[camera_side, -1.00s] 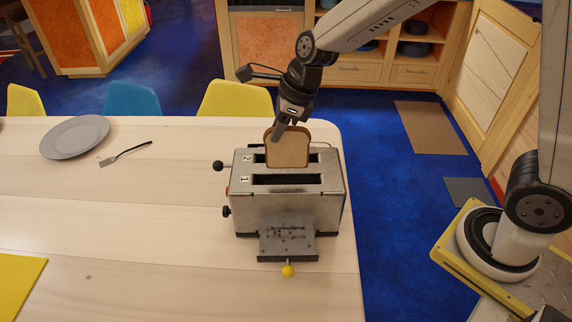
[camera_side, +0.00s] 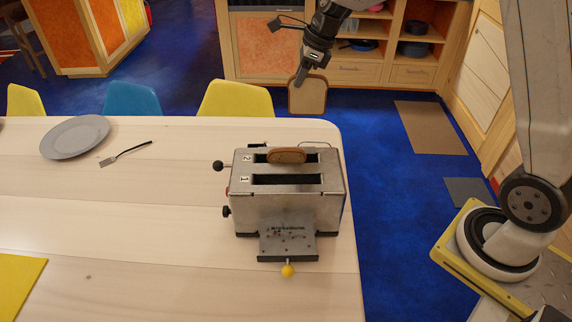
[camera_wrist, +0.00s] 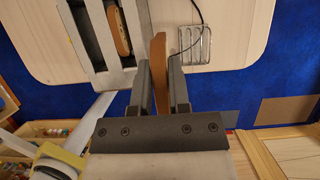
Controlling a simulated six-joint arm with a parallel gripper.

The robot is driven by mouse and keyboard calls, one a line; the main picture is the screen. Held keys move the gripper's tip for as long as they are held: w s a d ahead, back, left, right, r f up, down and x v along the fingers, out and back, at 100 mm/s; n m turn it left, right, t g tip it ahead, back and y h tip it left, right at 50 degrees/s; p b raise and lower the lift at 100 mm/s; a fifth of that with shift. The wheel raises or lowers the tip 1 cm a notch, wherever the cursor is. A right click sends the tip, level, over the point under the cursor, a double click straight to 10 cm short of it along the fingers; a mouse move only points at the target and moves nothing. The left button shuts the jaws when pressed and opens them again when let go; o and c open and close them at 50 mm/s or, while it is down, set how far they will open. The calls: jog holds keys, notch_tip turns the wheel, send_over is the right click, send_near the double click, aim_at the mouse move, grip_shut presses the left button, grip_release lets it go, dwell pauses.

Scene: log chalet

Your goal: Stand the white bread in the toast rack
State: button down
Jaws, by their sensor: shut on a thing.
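My gripper (camera_side: 300,80) is shut on a bread slice (camera_side: 308,97) with a tan face and brown crust, held upright in the air beyond the toaster's far side. The wrist view shows this slice edge-on (camera_wrist: 160,75) between the fingers (camera_wrist: 160,88). The toast rack (camera_wrist: 194,45), a small wire frame, lies on the table just right of the slice in the wrist view; it looks empty. In the side view it is mostly hidden behind the toaster. The steel toaster (camera_side: 287,214) has a second slice (camera_side: 287,156) in slot 2; slot 1 looks empty.
The table's edge and the blue floor (camera_wrist: 225,85) are close to the rack. A grey plate (camera_side: 75,137) and fork (camera_side: 125,153) lie at left. Chairs stand behind the table.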

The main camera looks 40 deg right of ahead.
jog(key=w+d, duration=0.2)
jog(key=d, duration=0.5)
notch_tip(320, 180, down, 15)
jog(key=shift+s, duration=0.2)
jog(key=shift+a+f, duration=0.1)
jog(key=shift+f, duration=0.25)
notch_tip(320, 180, down, 8)
jog(key=shift+f, duration=0.25)
dwell(1.5)
jog(key=shift+f, duration=0.15)
dwell(0.3)
jog(key=c, duration=0.5)
grip_release()
